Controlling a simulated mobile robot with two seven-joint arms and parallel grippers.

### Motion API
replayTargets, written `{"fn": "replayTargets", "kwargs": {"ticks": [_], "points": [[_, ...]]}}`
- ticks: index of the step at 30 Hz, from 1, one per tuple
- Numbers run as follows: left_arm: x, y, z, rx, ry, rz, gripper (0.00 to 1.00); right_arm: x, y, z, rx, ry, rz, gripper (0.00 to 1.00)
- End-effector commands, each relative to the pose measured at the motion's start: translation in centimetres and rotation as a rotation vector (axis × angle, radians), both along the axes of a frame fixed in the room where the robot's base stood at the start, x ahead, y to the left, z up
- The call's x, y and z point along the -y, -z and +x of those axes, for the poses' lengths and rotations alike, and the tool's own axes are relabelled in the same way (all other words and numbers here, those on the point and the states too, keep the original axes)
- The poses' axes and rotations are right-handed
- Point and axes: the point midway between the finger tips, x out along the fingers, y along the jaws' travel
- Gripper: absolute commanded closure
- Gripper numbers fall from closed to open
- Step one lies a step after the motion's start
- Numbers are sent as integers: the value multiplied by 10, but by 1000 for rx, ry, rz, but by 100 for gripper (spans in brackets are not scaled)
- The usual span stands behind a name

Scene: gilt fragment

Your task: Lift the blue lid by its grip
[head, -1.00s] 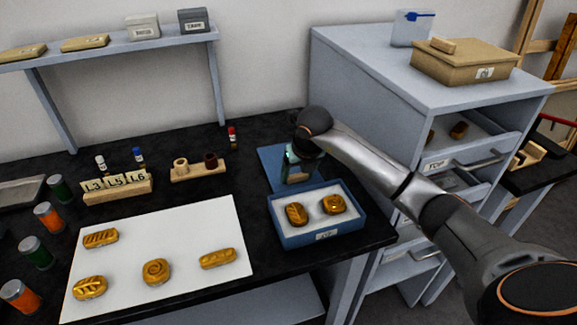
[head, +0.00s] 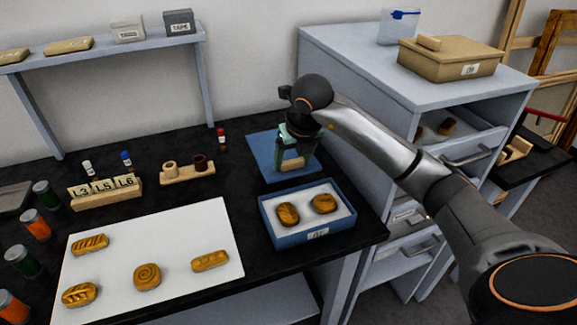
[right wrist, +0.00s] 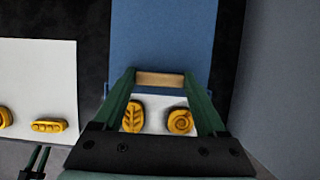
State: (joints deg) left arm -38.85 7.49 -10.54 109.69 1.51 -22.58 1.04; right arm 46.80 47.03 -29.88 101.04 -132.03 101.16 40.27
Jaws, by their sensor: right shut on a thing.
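The blue lid (head: 262,150) is a flat panel behind the open blue box (head: 283,236) in the head view. Its wooden grip (head: 293,164) is a short pale bar. My right gripper (head: 291,160) is shut on the grip. In the right wrist view the grip (right wrist: 160,78) spans between the two green fingertips, with the lid (right wrist: 163,35) beyond it. The lid appears held a little above the black table; the gap under it is hard to see. My left gripper is not in the head view.
The box holds two gilt pieces on a white lining, close in front of the lid. A grey drawer cabinet (head: 390,75) stands right of the lid. A white sheet (head: 180,235) with several gilt pieces lies left. A small wooden holder (head: 187,174) stands on the table (head: 225,165).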

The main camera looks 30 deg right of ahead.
Motion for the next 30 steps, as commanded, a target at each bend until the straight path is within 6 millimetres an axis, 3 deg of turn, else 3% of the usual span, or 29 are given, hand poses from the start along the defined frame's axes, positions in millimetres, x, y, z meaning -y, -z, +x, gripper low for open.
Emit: {"fn": "replayTargets", "kwargs": {"ticks": [2, 9, 15, 20, 30], "points": [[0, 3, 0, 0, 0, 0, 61, -5, -19, -17, 6, -2, -4, 82], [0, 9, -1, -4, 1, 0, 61, -21, -39, -63, 5, -2, -2, 82], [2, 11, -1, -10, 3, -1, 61, -29, -50, -87, 2, 0, 0, 82], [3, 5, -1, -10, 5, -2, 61, -32, -60, -95, 2, 1, 1, 82], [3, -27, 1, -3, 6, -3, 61, -32, -95, -96, 1, 2, 1, 82]]}}
